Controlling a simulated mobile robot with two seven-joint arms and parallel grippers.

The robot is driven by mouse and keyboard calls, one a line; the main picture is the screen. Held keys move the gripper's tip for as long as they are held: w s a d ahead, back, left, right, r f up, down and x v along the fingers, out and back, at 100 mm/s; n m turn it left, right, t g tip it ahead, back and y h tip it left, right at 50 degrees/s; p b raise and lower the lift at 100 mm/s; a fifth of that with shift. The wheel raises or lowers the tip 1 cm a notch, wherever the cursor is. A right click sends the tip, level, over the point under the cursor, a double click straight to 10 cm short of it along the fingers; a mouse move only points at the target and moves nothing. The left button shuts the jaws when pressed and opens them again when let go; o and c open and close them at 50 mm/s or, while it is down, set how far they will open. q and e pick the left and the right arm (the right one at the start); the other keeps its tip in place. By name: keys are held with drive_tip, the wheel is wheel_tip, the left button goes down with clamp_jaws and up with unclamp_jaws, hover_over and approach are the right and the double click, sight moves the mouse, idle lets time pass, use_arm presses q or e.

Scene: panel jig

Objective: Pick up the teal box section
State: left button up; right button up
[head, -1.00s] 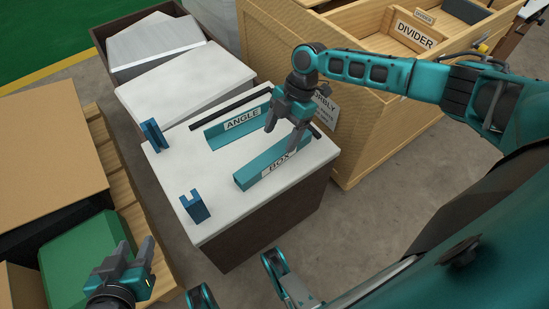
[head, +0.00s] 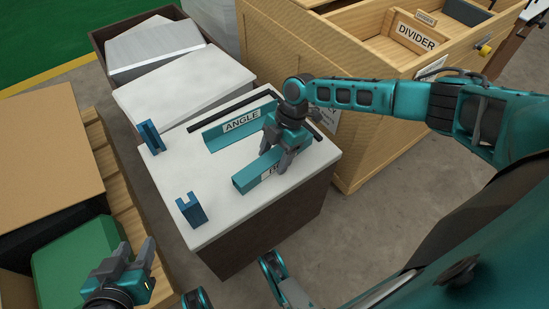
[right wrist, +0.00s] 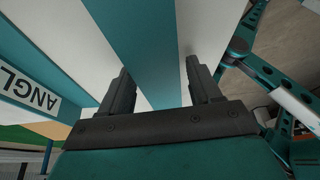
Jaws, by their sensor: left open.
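The teal box section (head: 246,180) lies on the white tabletop (head: 222,222), its label partly hidden by my right gripper. My right gripper (head: 276,158) is over its middle and far part. In the right wrist view the box section (right wrist: 140,45) runs between the two fingers of the right gripper (right wrist: 162,85), with white gaps at both sides. The fingers are apart and not closed on it. How far down they reach is hard to tell. My left gripper (head: 136,250) is open and empty at the lower left, away from the table.
A teal angle section (head: 213,138) labelled ANGLE lies beside the box section, with a dark strip (head: 228,105) behind. Two blue brackets (head: 150,137) (head: 191,209) stand at the table's left. A wooden crate (head: 350,100) is close behind the right arm.

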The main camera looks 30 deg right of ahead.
drive_tip(key=c, duration=1)
drive_tip(key=shift+c, duration=0.2)
